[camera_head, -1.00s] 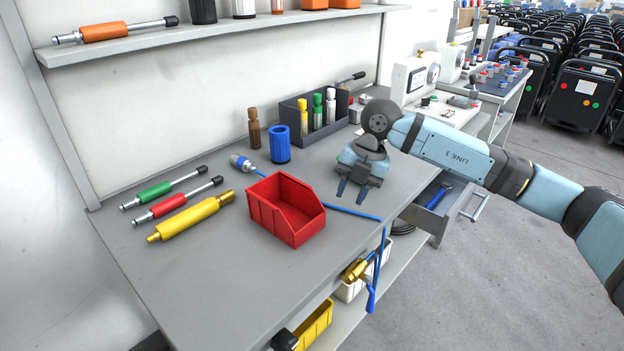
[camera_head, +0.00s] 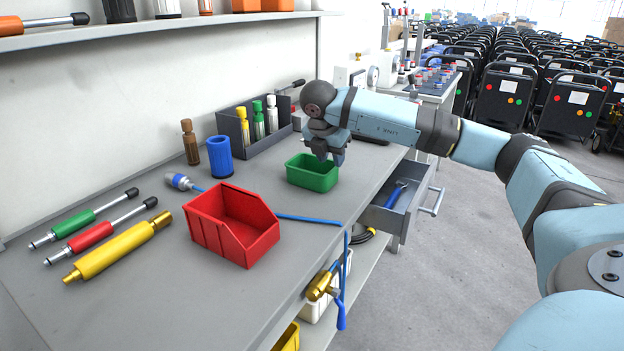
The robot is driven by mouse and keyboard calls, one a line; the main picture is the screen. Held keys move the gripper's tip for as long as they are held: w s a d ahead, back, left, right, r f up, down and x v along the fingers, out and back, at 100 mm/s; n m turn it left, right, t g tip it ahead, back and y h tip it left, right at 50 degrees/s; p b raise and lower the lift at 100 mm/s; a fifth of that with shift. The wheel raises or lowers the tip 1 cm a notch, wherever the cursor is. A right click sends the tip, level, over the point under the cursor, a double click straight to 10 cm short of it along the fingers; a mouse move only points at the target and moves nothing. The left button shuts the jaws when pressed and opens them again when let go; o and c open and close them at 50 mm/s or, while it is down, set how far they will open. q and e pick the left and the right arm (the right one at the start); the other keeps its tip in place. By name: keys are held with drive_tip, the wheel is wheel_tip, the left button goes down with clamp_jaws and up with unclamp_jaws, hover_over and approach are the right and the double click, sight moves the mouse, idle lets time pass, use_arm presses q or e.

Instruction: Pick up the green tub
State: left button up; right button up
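The green tub (camera_head: 312,178) stands upright on the grey workbench (camera_head: 300,240), right of and behind the red bin. It looks empty. My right gripper (camera_head: 330,156) comes in from the right and points down at the tub's back right rim. Its two dark fingers are apart, with nothing seen between them. The fingertips overlap the rim in the picture; I cannot tell whether they touch it. My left gripper is not in view.
The red bin (camera_head: 232,228) stands in front of the tub. A blue cable (camera_head: 308,218) runs between them over the bench edge. A grey holder with bottles (camera_head: 283,112) and a blue cup (camera_head: 220,157) stand behind. An open drawer (camera_head: 392,212) juts out at right.

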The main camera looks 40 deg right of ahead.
sight(333, 169)
drive_tip(key=shift+d+f+b, duration=0.1)
drive_tip(key=shift+f+b, duration=0.2)
drive_tip(key=shift+f, duration=0.35)
drive_tip(key=b+x, duration=0.1)
drive_tip(key=x, duration=0.3)
drive_tip(key=shift+f, duration=0.1)
clamp_jaws()
